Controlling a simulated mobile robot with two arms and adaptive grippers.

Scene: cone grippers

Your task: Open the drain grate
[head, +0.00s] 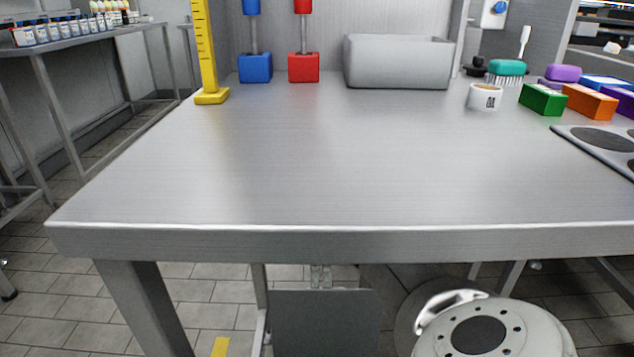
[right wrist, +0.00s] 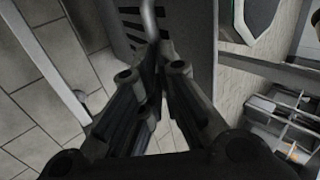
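In the right wrist view, a dark grey panel with black slots (right wrist: 128,22), which looks like the drain grate, is at the top. A light grey curved bar (right wrist: 149,20), apparently its handle, comes down between the fingertips of my right gripper (right wrist: 152,48). The fingers are closed together around the bar. In the head view, a flat grey panel (head: 325,322) shows under the table's front edge; I cannot tell whether it is the same grate. The right fingers are hidden there. My left gripper is not in view.
The steel table (head: 330,165) is clear in front. A yellow stand (head: 211,96), grey bin (head: 398,62), white cup (head: 485,97) and colored blocks are at the back. Below, a table leg (head: 145,308) and floor tape (head: 220,347) show. A wire rack (right wrist: 285,118) is right in the wrist view.

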